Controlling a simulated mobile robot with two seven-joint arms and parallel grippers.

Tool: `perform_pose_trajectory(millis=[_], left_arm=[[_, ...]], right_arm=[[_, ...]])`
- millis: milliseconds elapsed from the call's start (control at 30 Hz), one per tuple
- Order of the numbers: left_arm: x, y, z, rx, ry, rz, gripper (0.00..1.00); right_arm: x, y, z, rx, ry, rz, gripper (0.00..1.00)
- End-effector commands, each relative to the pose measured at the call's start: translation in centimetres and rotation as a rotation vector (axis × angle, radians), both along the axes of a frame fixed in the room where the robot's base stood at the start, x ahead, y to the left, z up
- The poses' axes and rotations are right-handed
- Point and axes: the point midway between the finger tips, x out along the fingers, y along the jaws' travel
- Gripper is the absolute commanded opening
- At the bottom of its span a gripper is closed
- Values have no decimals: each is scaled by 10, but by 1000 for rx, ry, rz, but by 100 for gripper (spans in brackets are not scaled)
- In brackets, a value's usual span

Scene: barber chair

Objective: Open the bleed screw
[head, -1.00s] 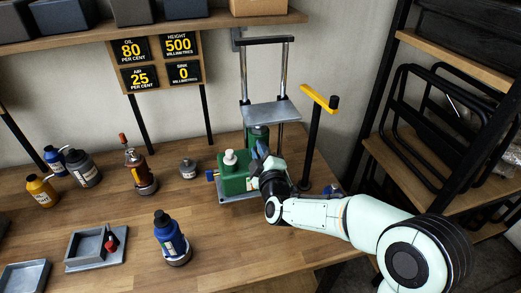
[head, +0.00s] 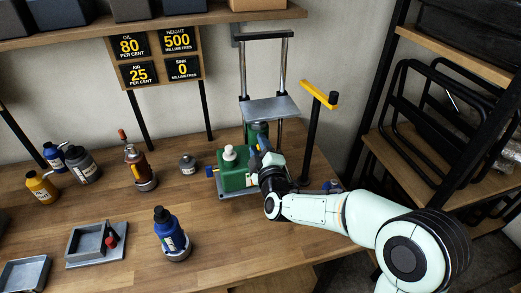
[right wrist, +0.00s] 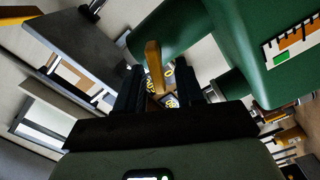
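The green hydraulic unit (head: 236,180) with a white cap (head: 229,154) stands at the back of the bench. A blue knob with a yellow part (head: 211,172) sticks out of its left side. My right gripper (head: 260,147) is at the unit's upper right, beside the green cylinder (head: 258,130). In the right wrist view its two dark fingers are apart, with a brass-coloured lever (right wrist: 153,66) showing between them, nearer the left finger. I see no clear contact. Whether this lever is the bleed screw, I cannot tell. My left gripper is out of view.
A metal press plate (head: 270,109) on two posts stands above the cylinder. A black post with a yellow handle (head: 320,94) stands close to the right of my gripper. Several bottles, including a blue one (head: 170,231), and a grey tray (head: 96,246) occupy the left bench. The front middle is clear.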

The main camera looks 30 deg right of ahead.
Motion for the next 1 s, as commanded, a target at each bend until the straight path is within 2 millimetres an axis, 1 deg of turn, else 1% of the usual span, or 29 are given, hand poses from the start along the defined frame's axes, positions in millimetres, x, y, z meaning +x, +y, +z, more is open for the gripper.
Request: perform_pose_trajectory(millis=[67, 167, 267, 500, 633, 800, 1000], left_arm=[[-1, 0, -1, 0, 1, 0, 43], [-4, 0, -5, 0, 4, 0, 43], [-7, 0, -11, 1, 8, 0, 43], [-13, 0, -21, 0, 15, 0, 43], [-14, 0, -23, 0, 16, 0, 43], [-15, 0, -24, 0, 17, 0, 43], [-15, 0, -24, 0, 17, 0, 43]], right_arm=[[-4, 1, 0, 1, -1, 1, 37], [-15, 4, -1, 2, 0, 0, 37], [-35, 8, -1, 2, -1, 2, 37], [-88, 21, -1, 2, -2, 0, 37], [-110, 26, 0, 0, -1, 0, 37], [-127, 30, 0, 1, -1, 0, 37], [-130, 31, 0, 0, 0, 0, 37]])
